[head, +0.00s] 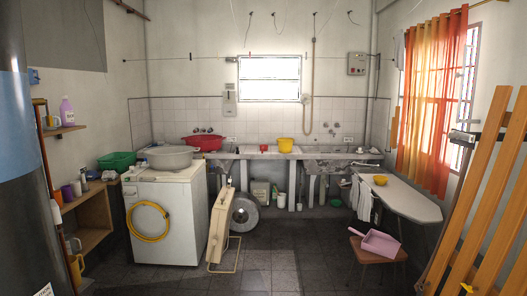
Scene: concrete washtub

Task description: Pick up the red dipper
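A small red object (264,148), which looks like the red dipper, sits on the tiled counter (246,156) along the back wall. It is far off and too small to make out its handle. It is left of a yellow bucket (285,145) and right of a larger red basin (203,142). Neither of my grippers is in view.
A washing machine (180,215) with a grey tub (170,157) stands left of centre, beside a cream folded item (220,225). An ironing board (405,199) and a stool (372,252) with a pink dustpan (381,241) are right. The central floor (285,262) is open.

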